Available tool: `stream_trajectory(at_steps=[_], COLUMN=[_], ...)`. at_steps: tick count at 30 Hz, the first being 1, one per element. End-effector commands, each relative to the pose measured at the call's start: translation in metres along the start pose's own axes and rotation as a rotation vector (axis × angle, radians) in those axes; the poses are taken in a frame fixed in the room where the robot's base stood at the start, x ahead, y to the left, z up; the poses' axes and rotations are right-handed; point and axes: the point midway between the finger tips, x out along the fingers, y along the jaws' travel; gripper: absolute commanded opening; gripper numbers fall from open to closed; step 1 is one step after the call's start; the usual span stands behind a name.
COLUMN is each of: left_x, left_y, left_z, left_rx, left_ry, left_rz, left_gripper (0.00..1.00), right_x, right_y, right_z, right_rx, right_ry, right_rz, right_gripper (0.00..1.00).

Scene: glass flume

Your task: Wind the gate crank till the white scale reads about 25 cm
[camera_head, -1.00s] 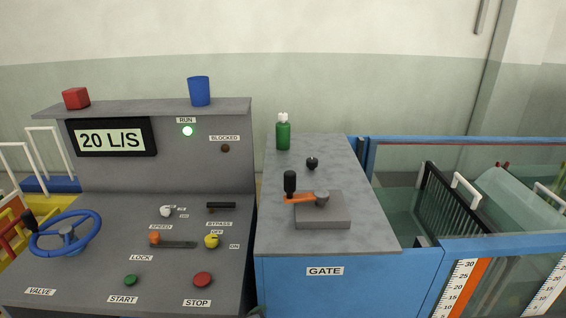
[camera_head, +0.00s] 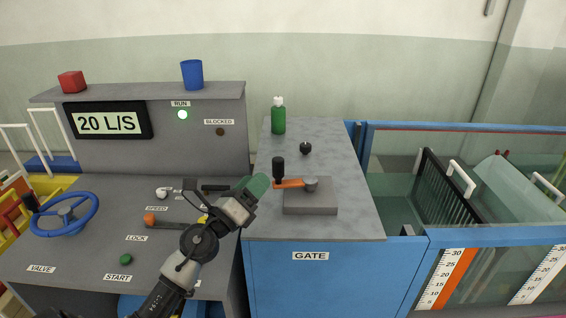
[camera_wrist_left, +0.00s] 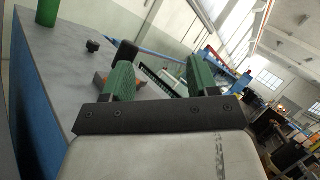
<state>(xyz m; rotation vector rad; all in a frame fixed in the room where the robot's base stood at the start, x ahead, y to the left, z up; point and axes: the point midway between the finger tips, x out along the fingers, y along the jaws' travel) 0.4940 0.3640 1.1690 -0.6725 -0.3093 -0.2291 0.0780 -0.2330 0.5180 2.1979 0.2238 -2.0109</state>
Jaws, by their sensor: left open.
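The gate crank has an orange arm (camera_head: 292,184) and an upright black handle (camera_head: 278,169) on its left end, turning on a grey hub over a grey block (camera_head: 310,204). My left gripper (camera_head: 258,186) is just left of the handle, apparently not holding it. In the left wrist view my left gripper (camera_wrist_left: 158,70) is open, its green fingers apart; the black handle (camera_wrist_left: 127,54) shows partly hidden behind the left finger. The white scale (camera_head: 437,280) is on the flume's side beside an orange strip (camera_head: 457,278) that reaches near the 30 mark. My right gripper is out of view.
A green bottle (camera_head: 278,118) and a black knob (camera_head: 305,149) stand on the gate bench behind the crank. The control desk on the left has a blue valve wheel (camera_head: 64,216) and a display (camera_head: 110,121) reading 20 L/S. A second scale (camera_head: 538,276) is farther right.

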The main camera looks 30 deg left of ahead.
Motion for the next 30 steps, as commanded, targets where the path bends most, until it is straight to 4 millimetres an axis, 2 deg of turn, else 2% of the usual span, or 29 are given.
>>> stream_trajectory(at_steps=[1,3,6,9,14,24,30], left_x=[0.008,0.014,0.018,0.018,0.026,0.083,0.109], left_y=[0.006,0.017,0.033,0.044,0.050,0.054,0.058], left_z=[0.003,0.002,0.003,0.004,0.003,-0.018,-0.030], left_rx=[0.146,0.321,0.497,0.593,0.631,0.625,0.625], left_ry=[0.072,0.174,0.289,0.361,0.394,0.390,0.390], left_rz=[-0.023,-0.036,-0.031,-0.021,-0.015,-0.016,-0.016], left_gripper=[0.59,0.59,0.59,0.59,0.59,0.59,0.59], right_x=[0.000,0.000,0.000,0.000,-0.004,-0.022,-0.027], right_y=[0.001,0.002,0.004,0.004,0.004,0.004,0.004], right_z=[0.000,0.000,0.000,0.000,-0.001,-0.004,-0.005], right_rx=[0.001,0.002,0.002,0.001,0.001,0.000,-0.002], right_ry=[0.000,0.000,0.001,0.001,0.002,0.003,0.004], right_rz=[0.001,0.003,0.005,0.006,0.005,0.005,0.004], right_gripper=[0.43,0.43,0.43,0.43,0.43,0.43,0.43])
